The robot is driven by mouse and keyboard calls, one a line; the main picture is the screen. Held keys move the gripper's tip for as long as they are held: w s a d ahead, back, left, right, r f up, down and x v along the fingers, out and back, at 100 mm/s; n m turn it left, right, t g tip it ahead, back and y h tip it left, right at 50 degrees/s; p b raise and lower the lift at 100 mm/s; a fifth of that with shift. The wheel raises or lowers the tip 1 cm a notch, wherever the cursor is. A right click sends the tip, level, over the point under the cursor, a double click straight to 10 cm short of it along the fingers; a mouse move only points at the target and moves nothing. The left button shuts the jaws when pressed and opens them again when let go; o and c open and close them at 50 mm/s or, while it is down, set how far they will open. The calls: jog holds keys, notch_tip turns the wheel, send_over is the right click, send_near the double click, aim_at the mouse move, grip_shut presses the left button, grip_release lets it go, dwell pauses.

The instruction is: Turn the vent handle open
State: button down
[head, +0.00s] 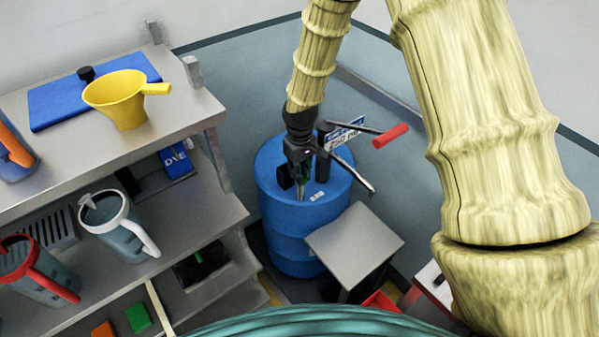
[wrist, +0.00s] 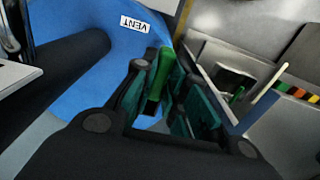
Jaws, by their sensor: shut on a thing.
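The vent handle is a green lever (wrist: 160,80) on top of the blue drum (head: 287,225). In the wrist view it lies between the fingers of my gripper (wrist: 172,98), which is shut on it. A white label reading VENT (wrist: 134,23) is on the drum top beside the lever. In the head view my gripper (head: 301,172) points down onto the drum top and hides most of the lever. The lever's base and its exact angle are hard to make out.
A pump with a red grip (head: 390,136) and a metal spout (head: 352,172) rises from the drum close to my gripper. A grey square-topped stand (head: 354,240) is in front. Shelves (head: 185,225) with jugs and a yellow funnel (head: 118,98) stand left.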

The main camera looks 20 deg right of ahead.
dwell(0.3)
jog(key=c, duration=1.4)
grip_release()
jog(key=shift+c, duration=0.2)
notch_tip(320, 180, up, 12)
